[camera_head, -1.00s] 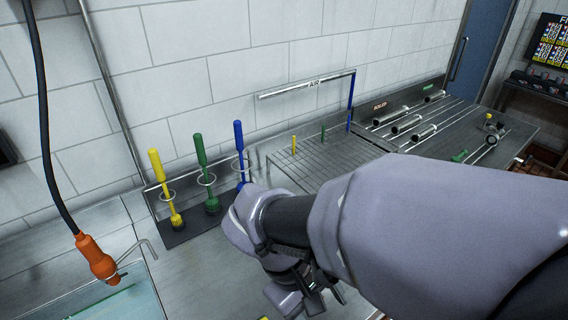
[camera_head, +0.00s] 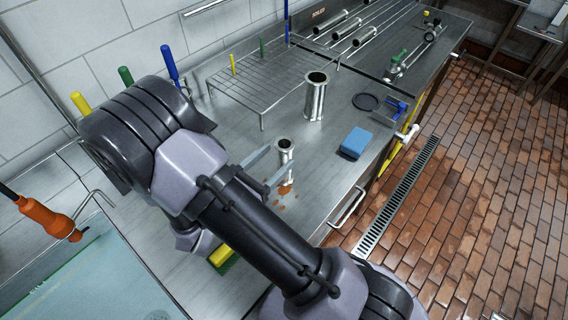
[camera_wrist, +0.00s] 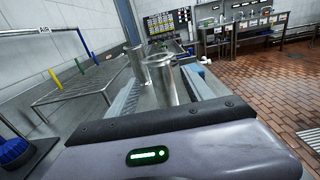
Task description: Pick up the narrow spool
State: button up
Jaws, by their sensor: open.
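The narrow spool (camera_head: 286,149) is a short upright metal tube with a flanged rim, standing on the steel bench. In the wrist view a flanged metal tube, seemingly the narrow spool (camera_wrist: 171,82), stands between the two fingers. A wider, taller spool (camera_head: 315,98) stands behind it and also shows in the wrist view (camera_wrist: 138,62). My gripper (camera_head: 270,168) is open, low over the bench, with its fingertips close by the narrow spool. I cannot tell whether they touch it. My arm hides part of the bench to the left.
A wire rack (camera_head: 262,80) stands behind the spools. A blue block (camera_head: 355,143), a black disc (camera_head: 366,102) and a blue clamp (camera_head: 398,108) lie to the right. Brown spots mark the bench by the narrow spool. A yellow-green sponge (camera_head: 221,256) sits near my arm.

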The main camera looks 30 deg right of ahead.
aim_at(292, 146)
jog(key=shift+x, duration=0.95)
jog(key=b+x, duration=0.1)
jog(key=x, duration=0.1)
jog(key=f+b+x, duration=0.1)
jog(key=x, duration=0.1)
jog(key=shift+s+d, duration=0.1)
jog(key=shift+d, duration=0.5)
jog(key=shift+a+r, duration=0.1)
jog(key=shift+r, duration=0.05)
grip_shut()
